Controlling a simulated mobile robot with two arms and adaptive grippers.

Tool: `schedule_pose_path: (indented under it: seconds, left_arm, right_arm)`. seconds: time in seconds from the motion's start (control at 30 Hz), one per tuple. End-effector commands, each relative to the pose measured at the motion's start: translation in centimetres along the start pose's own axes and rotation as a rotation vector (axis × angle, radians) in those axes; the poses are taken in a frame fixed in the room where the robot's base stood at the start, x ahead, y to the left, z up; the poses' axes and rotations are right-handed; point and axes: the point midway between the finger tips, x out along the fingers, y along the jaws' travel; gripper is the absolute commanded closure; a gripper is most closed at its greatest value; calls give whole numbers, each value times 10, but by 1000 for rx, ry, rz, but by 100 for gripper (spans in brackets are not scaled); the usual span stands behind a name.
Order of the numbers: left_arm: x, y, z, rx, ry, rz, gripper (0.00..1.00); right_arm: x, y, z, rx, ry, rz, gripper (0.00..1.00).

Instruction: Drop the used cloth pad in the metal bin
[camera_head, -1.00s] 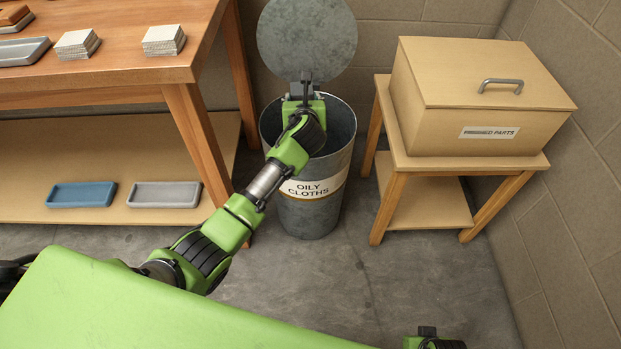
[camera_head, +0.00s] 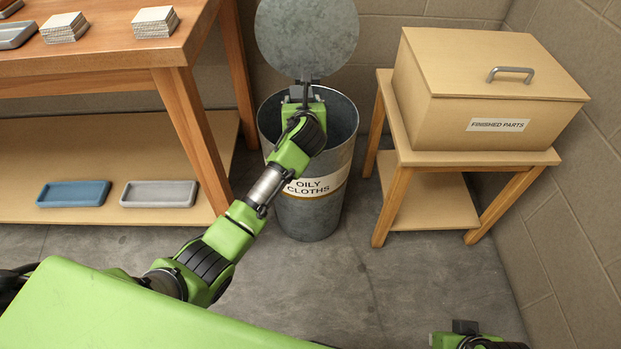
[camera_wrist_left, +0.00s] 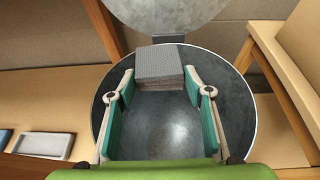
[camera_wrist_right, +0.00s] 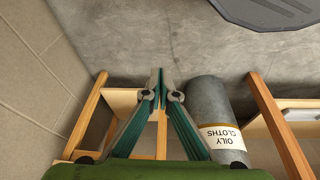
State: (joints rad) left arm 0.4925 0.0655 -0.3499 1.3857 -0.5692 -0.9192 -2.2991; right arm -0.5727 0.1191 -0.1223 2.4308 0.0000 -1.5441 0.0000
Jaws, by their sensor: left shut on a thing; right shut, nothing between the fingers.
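The metal bin (camera_head: 346,160), labelled OILY CLOTHS, stands on the floor with its round lid (camera_head: 306,38) tipped up at the back. My left gripper (camera_wrist_left: 159,85) is shut on a grey, layered cloth pad (camera_wrist_left: 160,64) and holds it over the open mouth of the bin. The pad sits between the fingertips near the rim's hinge side in the left wrist view. In the head view my left wrist hides it. The bin also shows in the right wrist view (camera_wrist_right: 208,95). My right gripper (camera_wrist_right: 158,80) is shut and empty, away from the bin.
A wooden workbench (camera_head: 110,60) with pad stacks (camera_head: 155,22) stands at the left. Its lower shelf holds a blue tray (camera_head: 74,194) and a grey tray (camera_head: 158,194). A FINISHED PARTS box (camera_head: 480,95) sits on a small table (camera_head: 420,158) at the right. Floor in front is clear.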

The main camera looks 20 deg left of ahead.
Motion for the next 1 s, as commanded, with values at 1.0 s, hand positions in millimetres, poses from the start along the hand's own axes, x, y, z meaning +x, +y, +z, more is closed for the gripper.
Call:
schedule_pose_path:
  seconds: [1.0]
  left_arm:
    - [-5, 0, -3, -1, -2, -1, 34]
  right_arm:
    - [-8, 0, 1, 1, 6, 1, 100]
